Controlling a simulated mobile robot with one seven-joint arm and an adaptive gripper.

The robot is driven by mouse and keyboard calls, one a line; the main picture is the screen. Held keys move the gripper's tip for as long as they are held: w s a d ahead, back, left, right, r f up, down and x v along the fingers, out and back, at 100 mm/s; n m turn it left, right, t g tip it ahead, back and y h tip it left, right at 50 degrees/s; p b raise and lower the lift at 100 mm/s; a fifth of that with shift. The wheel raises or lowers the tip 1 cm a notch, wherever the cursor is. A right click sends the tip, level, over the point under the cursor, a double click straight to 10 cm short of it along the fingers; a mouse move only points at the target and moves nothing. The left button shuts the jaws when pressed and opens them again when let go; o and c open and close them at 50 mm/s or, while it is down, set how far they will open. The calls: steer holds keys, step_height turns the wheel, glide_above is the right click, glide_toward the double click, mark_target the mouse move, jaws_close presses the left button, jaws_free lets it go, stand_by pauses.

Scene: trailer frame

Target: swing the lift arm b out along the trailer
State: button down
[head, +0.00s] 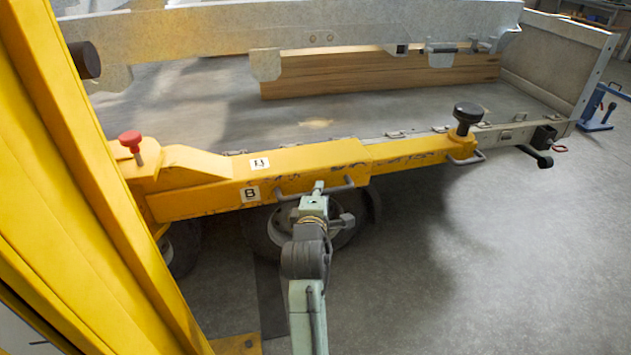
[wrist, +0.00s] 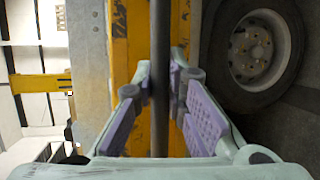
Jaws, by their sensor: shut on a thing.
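The lift arm b (head: 275,187) is a scuffed yellow beam with a "B" label, lying along the near side of the trailer. Its left end meets a yellow pivot block with a red knob (head: 131,141). A black knob (head: 467,115) stands near its right end. A grey bar handle (head: 290,193) is fixed to the beam's near side. My gripper (head: 318,190) is at this handle. In the wrist view my gripper (wrist: 163,95) has its purple-padded fingers on either side of the dark handle bar (wrist: 160,60), shut on it. The finger contact is partly hidden.
The trailer bed (head: 190,105) lies behind the beam, with a grey cross beam (head: 200,28) above it. A tyre (wrist: 250,50) is close beside my gripper. A yellow column fills the left of the head view. Floor at the right is clear; a blue stand (head: 597,115) is farther off.

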steer(key=shift+s+m+h, duration=0.4)
steer(key=shift+s, duration=0.75)
steer(key=c, duration=1.6)
jaws_free()
steer(key=v, duration=0.7)
steer(key=shift+s, duration=0.2)
